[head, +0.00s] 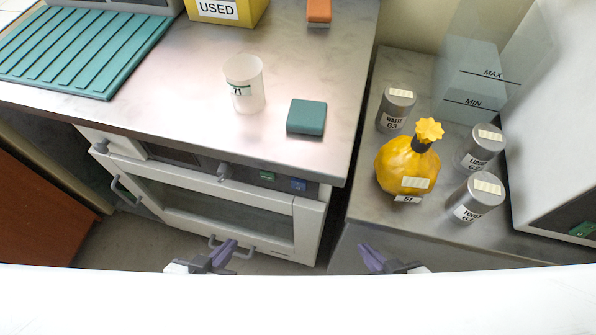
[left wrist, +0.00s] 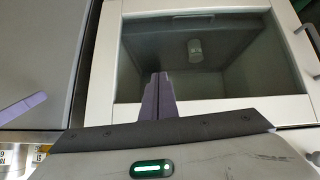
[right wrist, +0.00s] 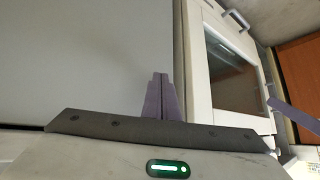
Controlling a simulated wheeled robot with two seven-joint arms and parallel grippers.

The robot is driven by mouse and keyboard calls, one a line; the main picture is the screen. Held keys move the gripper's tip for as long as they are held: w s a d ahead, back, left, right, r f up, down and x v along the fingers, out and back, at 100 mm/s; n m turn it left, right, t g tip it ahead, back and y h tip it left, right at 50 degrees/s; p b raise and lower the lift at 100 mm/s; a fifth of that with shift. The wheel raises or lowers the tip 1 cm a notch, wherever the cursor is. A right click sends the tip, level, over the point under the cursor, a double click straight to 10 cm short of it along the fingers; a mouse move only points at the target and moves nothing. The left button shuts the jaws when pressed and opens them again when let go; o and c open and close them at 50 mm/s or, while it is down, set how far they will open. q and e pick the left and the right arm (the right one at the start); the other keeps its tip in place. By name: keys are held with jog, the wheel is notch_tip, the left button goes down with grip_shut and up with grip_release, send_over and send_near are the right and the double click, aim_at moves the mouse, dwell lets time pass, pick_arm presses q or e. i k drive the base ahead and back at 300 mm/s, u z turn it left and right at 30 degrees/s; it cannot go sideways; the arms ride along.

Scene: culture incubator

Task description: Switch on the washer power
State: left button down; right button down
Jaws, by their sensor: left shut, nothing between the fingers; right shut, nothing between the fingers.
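The white front-door machine under the counter, which looks like the washer (head: 310,225), has a glass window and a panel along its top edge. On that panel are a dark display, a grey knob (head: 224,172), a green button (head: 267,177) and a blue button (head: 298,184). Their markings are too small to read. My left gripper (head: 233,243) is shut and empty in front of the door's lower part. My right gripper (head: 364,249) is shut and empty, right of the machine. The door glass shows in the left wrist view (left wrist: 195,75) and right wrist view (right wrist: 235,70).
The counter above bears a white cup (head: 245,88), a teal block (head: 306,117), a teal ribbed mat (head: 75,50) and a yellow USED box (head: 225,10). The right bench holds a yellow flask (head: 405,165) and several labelled metal jars. A door handle (head: 232,250) sticks out low.

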aim_at(298, 184)
jog(key=k, duration=1)
jog(key=z, duration=0.5)
jog(key=i, duration=0.3)
jog(key=u, duration=0.05)
